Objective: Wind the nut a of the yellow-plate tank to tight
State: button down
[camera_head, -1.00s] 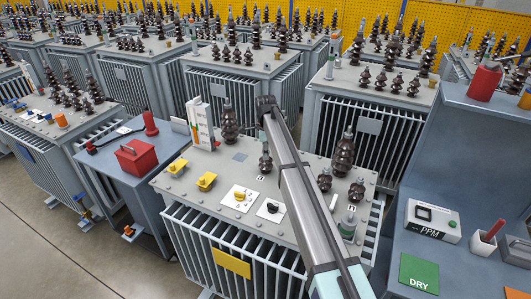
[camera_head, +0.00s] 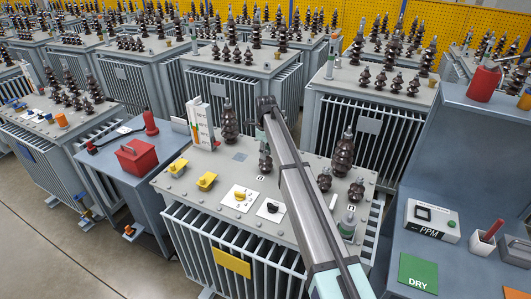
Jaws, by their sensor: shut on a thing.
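The yellow-plate tank (camera_head: 215,225) is a grey finned transformer with a yellow plate (camera_head: 231,262) on its front. Brown ribbed bushings stand on its lid. My arm crosses the lid from the lower right, and my gripper (camera_head: 261,134) points down at its far end, over the top of a small bushing (camera_head: 265,160) near the lid's middle. A small white label lies on the lid in front of that bushing. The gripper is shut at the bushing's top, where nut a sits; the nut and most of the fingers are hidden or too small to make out.
A tall bushing (camera_head: 229,122) stands just left of my gripper and another (camera_head: 343,155) to the right. A white-and-orange box (camera_head: 201,124) stands behind left. A blue bench with a red box (camera_head: 138,156) is left; a bench with a PPM meter (camera_head: 432,220) is right.

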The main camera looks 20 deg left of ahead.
jog(key=shift+s+m, duration=0.1)
jog(key=shift+m, duration=0.2)
jog(key=m, duration=0.4)
jog(key=shift+m, duration=0.3)
jog(key=c, duration=0.8)
grip_release()
jog(key=shift+o, duration=0.2)
notch_tip(320, 180, up, 12)
